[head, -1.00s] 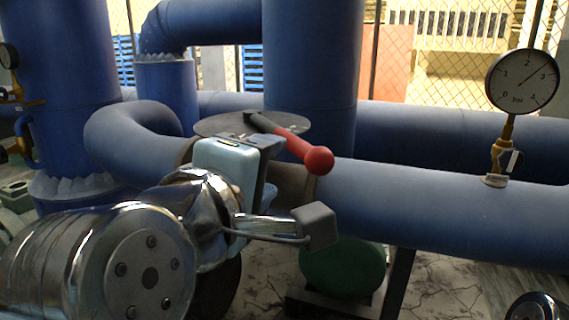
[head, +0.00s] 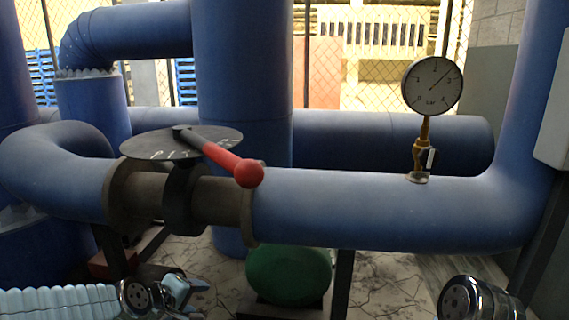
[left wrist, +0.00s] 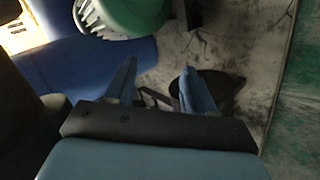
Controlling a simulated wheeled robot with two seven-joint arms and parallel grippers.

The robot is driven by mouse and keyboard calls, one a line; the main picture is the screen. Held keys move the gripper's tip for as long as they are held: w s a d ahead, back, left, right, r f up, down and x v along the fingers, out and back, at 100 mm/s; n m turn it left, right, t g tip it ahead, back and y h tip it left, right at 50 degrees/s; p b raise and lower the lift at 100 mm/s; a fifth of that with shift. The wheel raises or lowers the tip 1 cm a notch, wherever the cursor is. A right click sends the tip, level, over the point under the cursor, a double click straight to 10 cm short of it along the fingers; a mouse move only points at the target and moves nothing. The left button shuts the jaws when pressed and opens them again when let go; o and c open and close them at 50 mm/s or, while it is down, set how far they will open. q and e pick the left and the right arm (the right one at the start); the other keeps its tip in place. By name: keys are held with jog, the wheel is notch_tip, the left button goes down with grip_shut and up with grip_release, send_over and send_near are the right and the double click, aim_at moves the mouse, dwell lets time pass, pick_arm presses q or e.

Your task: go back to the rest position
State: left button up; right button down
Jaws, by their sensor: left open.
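My left gripper (head: 186,291) is low in the head view, at the end of my arm along the bottom left edge. In the left wrist view its two blue fingers (left wrist: 160,88) stand apart with nothing between them, above the cracked floor. It is clear of the valve lever (head: 222,158), which has a red handle and a ball end and lies over a dark round plate (head: 140,146) on the blue pipe. A chrome part of my right arm (head: 474,300) shows at the bottom right; its gripper is out of view.
A blue pipe (head: 340,205) runs across the middle and bends up at the right. A pressure gauge (head: 432,86) stands on it, its needle pointing up and right. A green rounded object (head: 289,274) is below the pipe. A wire fence (head: 380,40) is behind.

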pick_arm(q)
jog(key=s+d+f+m+g, duration=0.2)
jog(key=f, duration=0.5)
jog(key=s+d+f+m+g, duration=0.1)
jog(key=s+d+f, duration=0.1)
jog(key=f, duration=0.6)
jog(key=s+d+f+m+g, duration=0.2)
jog(key=s+f, duration=0.1)
jog(key=f, duration=0.4)
jog(key=s+d+f+m+g, duration=0.3)
jog(key=s+d+f+m, duration=0.1)
jog(key=s+f, duration=0.9)
jog(key=shift+s+f+g+h, duration=0.15)
jog(key=shift+s+g+h, duration=0.15)
jog(key=shift+h, duration=0.1)
jog(key=shift+w, duration=0.2)
dwell(1.0)
